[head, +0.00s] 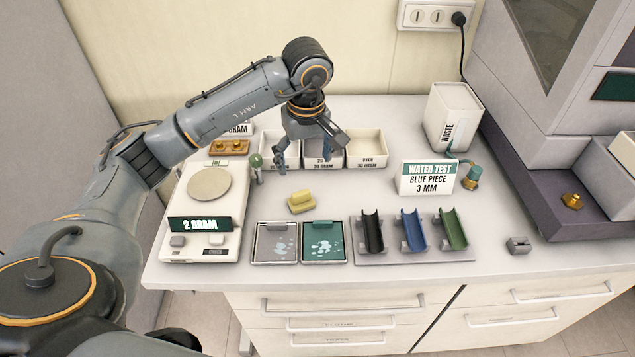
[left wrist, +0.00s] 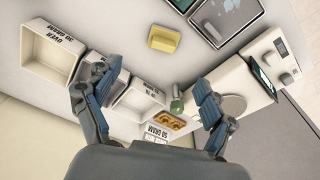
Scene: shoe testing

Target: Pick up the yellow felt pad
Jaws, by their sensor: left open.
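The yellow felt pad (head: 301,201) lies on the white counter, behind the two small trays. It also shows in the left wrist view (left wrist: 164,38), at the top middle, beyond the fingertips. My left gripper (head: 305,160) is open and empty above the counter, behind the pad and in front of the sorting bins. In the left wrist view its two blue fingers (left wrist: 152,88) are spread wide with nothing between them. The gripper is apart from the pad. My right gripper is not in view.
White bins (head: 366,149) stand behind the pad. A scale reading 2 GRAM (head: 239,192) is at left. Two flat trays (head: 274,257) and a rack with black, blue and green channels (head: 428,260) lie in front. A WATER TEST sign (head: 427,192) and waste box (head: 431,130) stand right.

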